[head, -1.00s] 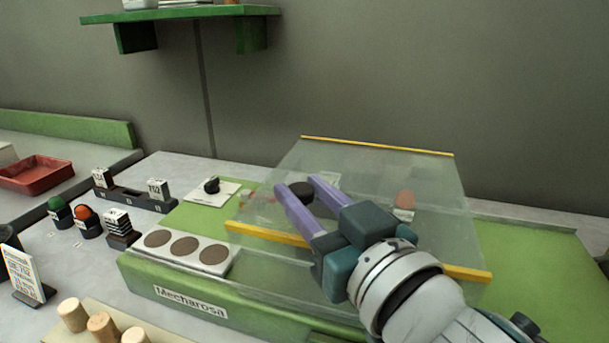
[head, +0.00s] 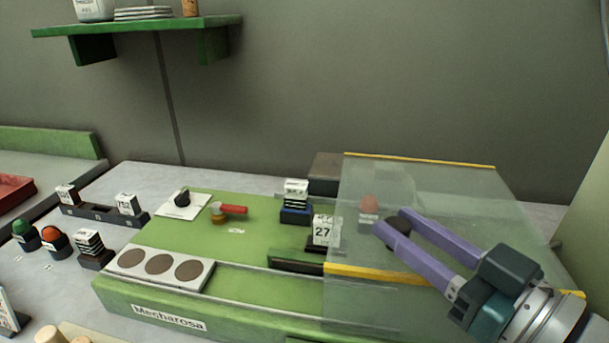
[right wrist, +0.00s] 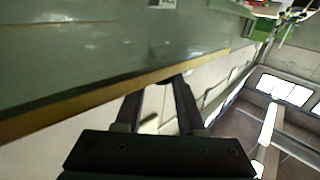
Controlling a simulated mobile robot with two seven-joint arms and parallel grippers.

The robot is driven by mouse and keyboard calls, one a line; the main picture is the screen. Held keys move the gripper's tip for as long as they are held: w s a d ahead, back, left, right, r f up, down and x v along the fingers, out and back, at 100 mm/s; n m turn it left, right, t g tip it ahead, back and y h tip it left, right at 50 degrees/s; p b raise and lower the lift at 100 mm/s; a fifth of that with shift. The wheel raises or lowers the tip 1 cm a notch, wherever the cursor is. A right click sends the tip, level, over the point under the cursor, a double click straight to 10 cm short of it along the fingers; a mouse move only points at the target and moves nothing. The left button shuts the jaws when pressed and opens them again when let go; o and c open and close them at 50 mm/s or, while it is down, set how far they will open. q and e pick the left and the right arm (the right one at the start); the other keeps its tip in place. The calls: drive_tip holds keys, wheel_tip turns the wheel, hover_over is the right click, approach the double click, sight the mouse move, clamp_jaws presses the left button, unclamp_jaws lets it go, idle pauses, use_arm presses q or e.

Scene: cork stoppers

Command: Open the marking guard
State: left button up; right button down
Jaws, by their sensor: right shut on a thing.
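The marking guard (head: 455,192) is a clear panel with yellow strips along its front and back edges. It stands over the right part of the green machine (head: 240,315), and the left part of the bed is uncovered. My right gripper (head: 392,222) is shut on the guard's dark round knob (head: 399,225), with its purple fingers either side. In the right wrist view the fingers reach the yellow edge (right wrist: 120,90) of the guard; the knob is mostly hidden there. My left gripper is not in view.
On the uncovered bed are a red-handled piece (head: 230,209), a blue-based stamp block (head: 295,205) and a block marked 27 (head: 324,232). A tray with three dark discs (head: 160,265) sits at front left. A reddish domed piece (head: 369,205) shows through the guard.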

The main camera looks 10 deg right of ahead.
drive_tip(key=s+d, duration=0.1)
drive_tip(key=d, duration=0.2)
drive_tip(key=s+d, duration=0.1)
drive_tip(key=d, duration=0.2)
drive_tip(key=s+d, duration=0.1)
drive_tip(key=d, duration=0.3)
drive_tip(key=shift+s, duration=0.1)
drive_tip(key=c, duration=0.5)
unclamp_jaws()
drive_tip(key=shift+a, duration=0.1)
drive_tip(key=b+v, duration=0.1)
drive_tip(key=v, duration=0.9)
